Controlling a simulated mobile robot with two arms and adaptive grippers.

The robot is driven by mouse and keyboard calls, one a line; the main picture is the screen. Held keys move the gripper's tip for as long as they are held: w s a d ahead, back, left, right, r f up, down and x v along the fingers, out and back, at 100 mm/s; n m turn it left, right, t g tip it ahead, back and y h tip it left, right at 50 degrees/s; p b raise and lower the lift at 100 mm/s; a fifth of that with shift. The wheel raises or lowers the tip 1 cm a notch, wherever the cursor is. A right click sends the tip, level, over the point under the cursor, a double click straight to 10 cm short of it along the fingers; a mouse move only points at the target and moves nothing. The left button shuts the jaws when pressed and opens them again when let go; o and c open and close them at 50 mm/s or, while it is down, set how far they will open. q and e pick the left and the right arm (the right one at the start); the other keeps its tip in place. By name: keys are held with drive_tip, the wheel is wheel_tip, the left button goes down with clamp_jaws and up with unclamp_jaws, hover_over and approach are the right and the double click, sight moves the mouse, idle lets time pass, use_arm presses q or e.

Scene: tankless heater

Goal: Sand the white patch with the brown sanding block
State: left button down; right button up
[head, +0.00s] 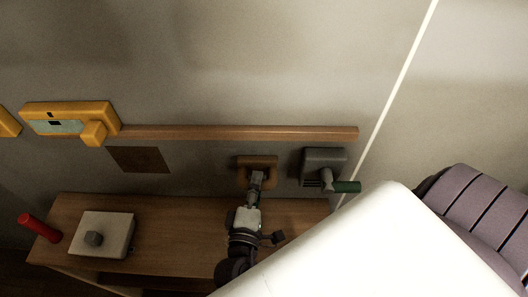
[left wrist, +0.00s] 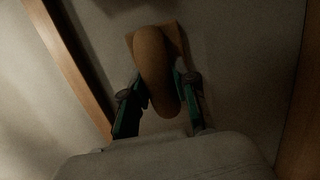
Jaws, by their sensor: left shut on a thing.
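The brown sanding block (head: 257,161) is at the wall below the wooden rail, in the middle of the head view. My left gripper (head: 256,180) is shut on its handle from the front. In the left wrist view the rounded handle (left wrist: 152,62) sits between the green fingers of my left gripper (left wrist: 160,88), with the flat tan base (left wrist: 172,35) behind it, close to the wall. Whether the base touches the wall is hard to tell. I cannot make out the white patch in either view. My right gripper is not in view.
A wooden rail (head: 230,132) runs above the block. A grey fixture with a green handle (head: 323,164) is close on its right. A dark brown square (head: 140,159) and yellow device (head: 70,119) are left.

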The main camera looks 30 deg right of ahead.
sight(238, 189)
use_arm(q)
drive_tip(key=shift+w+a+r+p, duration=0.1)
drive_tip(key=shift+w+a+p, duration=0.1)
drive_tip(key=shift+w+a, duration=0.5)
drive_tip(key=shift+w+a+r+p, duration=0.1)
drive_tip(key=shift+w+a+p, duration=0.1)
drive_tip(key=shift+w+a, duration=1.45)
drive_tip(key=shift+a, duration=1)
drive_tip(key=shift+s+d+r+p, duration=0.25)
drive_tip(key=shift+s+d+p, duration=0.35)
drive_tip(key=shift+d, duration=0.25)
drive_tip(key=shift+s+d+r+p, duration=0.3)
drive_tip(key=shift+s+d+p, duration=0.25)
drive_tip(key=shift+d+p, duration=0.2)
drive_tip(key=shift+s+d+r+p, duration=0.25)
drive_tip(key=shift+s+d+p, duration=0.35)
drive_tip(key=shift+d, duration=0.3)
drive_tip(key=shift+s+d+p, duration=0.1)
drive_tip(key=shift+s+d, duration=0.4)
drive_tip(key=shift+d, duration=0.25)
drive_tip(key=shift+s+d+p, duration=0.1)
drive_tip(key=shift+s+d, duration=0.35)
drive_tip(key=shift+d, duration=0.3)
drive_tip(key=shift+s+d+p, duration=0.1)
drive_tip(key=shift+s+d, duration=0.4)
drive_tip(key=shift+d, duration=0.25)
